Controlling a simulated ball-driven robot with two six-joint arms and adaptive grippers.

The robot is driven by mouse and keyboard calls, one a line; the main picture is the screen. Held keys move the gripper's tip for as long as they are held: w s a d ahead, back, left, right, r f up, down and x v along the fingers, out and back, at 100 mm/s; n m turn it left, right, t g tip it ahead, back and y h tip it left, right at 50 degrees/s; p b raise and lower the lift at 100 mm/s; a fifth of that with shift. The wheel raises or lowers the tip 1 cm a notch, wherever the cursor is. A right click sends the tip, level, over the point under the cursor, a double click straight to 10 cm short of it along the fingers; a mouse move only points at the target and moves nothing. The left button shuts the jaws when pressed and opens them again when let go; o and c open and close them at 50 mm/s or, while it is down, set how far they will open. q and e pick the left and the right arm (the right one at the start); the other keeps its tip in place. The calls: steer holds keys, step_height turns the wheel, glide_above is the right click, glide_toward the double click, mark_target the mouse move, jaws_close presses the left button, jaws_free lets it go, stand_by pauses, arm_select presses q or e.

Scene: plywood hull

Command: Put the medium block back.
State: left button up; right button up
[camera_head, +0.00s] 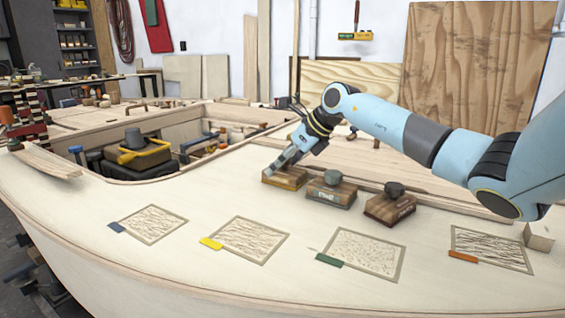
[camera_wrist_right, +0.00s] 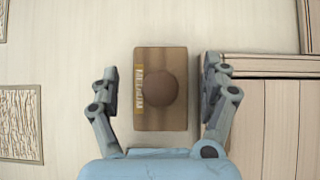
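Three brown wooden blocks with dark round knobs sit in a row on the pale deck. The leftmost, a yellow-labelled block (camera_head: 284,179), is partly hidden under my right gripper (camera_head: 284,160). In the right wrist view this block (camera_wrist_right: 147,112) lies between the fingers; its yellow label's lettering is blurred but looks like "MEDIUM". My right gripper (camera_wrist_right: 160,88) is open, with a gap on both sides of the block. My left gripper is not in view.
Framed rough patches lie on the deck in front: blue-tabbed (camera_head: 150,224), yellow-tabbed (camera_head: 246,240), green-tabbed (camera_head: 362,254) and orange-tabbed (camera_head: 492,249). A small pale block (camera_head: 539,237) stands at the right.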

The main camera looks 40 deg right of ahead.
steer(key=shift+r, duration=0.15)
steer(key=shift+s+r, duration=0.1)
steer(key=shift+r, duration=0.15)
steer(key=p+v, duration=0.3)
steer(key=v, duration=0.8)
steer(key=shift+s+r, duration=0.2)
steer(key=shift+d, duration=0.1)
